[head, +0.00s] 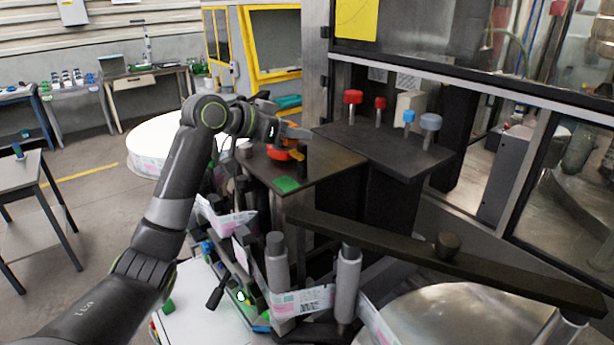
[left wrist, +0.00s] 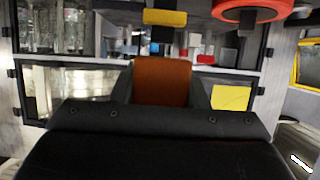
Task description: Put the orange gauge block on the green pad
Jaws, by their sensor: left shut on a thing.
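My left gripper (head: 298,134) is above the back part of a dark tabletop in the head view. In the left wrist view it is shut on the orange gauge block (left wrist: 161,82), which shows between its fingers. I cannot clearly make out the block in the head view, where the gripper covers it. The green pad (head: 286,184) lies flat and bare near the front left edge of the tabletop, in front of and below the gripper. My right gripper is not in view.
The dark tabletop (head: 335,162) holds an orange-red ring-shaped thing (head: 281,154), a yellow piece (head: 297,154) and a black cylinder (head: 303,162) close under the gripper. A raised dark shelf (head: 375,143) with red and blue knobs stands to the right. Metal rollers and a dark bar are in front.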

